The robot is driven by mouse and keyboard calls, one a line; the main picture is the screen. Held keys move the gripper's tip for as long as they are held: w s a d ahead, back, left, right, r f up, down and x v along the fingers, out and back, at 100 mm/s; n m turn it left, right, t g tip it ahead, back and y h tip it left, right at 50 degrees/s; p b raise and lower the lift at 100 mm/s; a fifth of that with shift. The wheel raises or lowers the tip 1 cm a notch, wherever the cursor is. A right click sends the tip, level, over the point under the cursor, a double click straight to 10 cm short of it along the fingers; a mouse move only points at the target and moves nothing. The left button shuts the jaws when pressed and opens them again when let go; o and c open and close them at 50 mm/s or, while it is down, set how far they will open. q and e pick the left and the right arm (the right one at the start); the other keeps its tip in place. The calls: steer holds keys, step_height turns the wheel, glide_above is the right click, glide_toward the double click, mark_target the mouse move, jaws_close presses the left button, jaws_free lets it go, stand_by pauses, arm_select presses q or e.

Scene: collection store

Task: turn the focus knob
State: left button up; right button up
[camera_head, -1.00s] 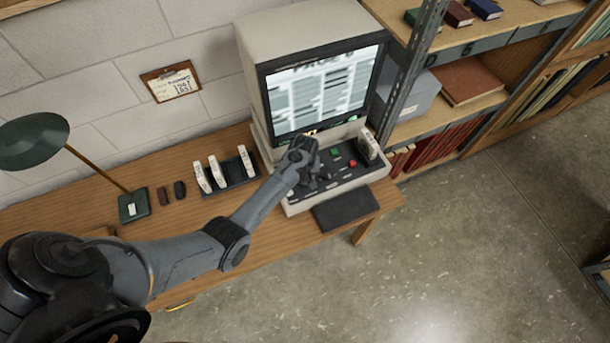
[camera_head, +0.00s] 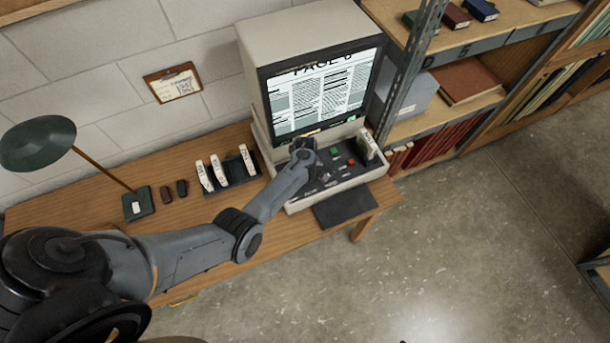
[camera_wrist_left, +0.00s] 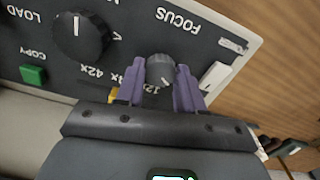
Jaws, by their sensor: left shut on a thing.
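The microfilm reader's focus knob (camera_wrist_left: 160,70) is small, dark and ribbed, with the FOCUS label by it in the left wrist view. My left gripper (camera_wrist_left: 160,88) has a purple finger on each side of the knob, shut on it. In the head view my left gripper (camera_head: 303,158) is over the left part of the control panel and hides the knob. The reader's screen (camera_head: 323,90) shows a sharp page of text with a heading partly cut off at the top. My right gripper is not in view.
A larger dark knob (camera_wrist_left: 82,38) and a green COPY button (camera_wrist_left: 33,75) are beside the held knob. A red button (camera_head: 351,162) is on the panel. White film boxes (camera_head: 220,170) stand in a rack left of the reader. A green lamp (camera_head: 40,142) is at far left.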

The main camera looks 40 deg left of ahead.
arm_select(q)
steer(key=o, duration=1)
steer(key=shift+o, duration=0.2)
steer(key=shift+r, duration=0.1)
steer(key=shift+r, duration=0.3)
step_height(320, 180, up, 10)
steer(key=p, duration=0.2)
